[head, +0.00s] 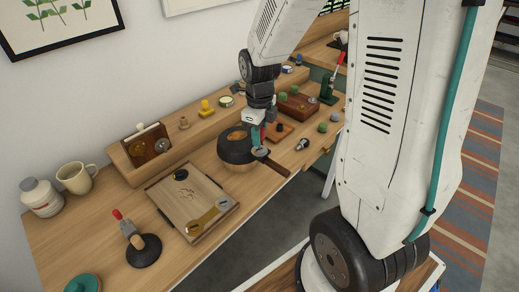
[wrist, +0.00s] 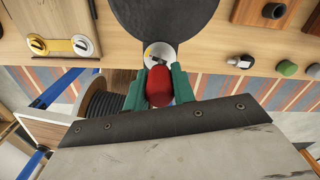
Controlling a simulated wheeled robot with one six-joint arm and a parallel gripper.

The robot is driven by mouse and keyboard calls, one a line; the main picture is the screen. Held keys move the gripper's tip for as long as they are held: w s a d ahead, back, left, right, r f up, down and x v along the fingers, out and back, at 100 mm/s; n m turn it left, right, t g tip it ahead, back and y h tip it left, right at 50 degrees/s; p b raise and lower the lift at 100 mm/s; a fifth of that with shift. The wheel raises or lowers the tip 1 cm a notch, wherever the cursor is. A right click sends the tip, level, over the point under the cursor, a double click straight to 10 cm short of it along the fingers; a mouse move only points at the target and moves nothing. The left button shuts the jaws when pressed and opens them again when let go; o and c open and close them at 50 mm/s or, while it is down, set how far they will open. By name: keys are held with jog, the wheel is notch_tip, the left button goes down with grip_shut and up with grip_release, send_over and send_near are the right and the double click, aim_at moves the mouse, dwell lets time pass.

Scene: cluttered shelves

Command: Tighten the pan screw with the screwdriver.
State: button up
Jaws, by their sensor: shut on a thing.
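My gripper (head: 258,145) is shut on a red-handled tool, apparently the screwdriver; its red handle (wrist: 160,87) shows between the green fingers (wrist: 160,90) in the wrist view. The black pan (head: 237,146) rests on a round wooden base, with its dark handle (head: 273,167) pointing to the lower right. In the wrist view the pan (wrist: 165,18) is a dark disc at the top. A round pale metal piece (wrist: 158,55), likely the pan screw's head, lies between the pan and the red handle. The screwdriver's tip is hidden, so I cannot tell whether it touches the screw.
A wooden board with a yellow latch (head: 207,220) lies left of the pan. A black-based tool with a red tip (head: 117,214) stands near the front left. A mug (head: 76,177) and white jar (head: 41,197) are at far left. Wooden blocks and knobs crowd the right.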

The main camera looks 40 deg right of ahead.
jog(key=shift+s+f+m, duration=0.15)
jog(key=shift+m, duration=0.35)
jog(key=shift+r, duration=2.2)
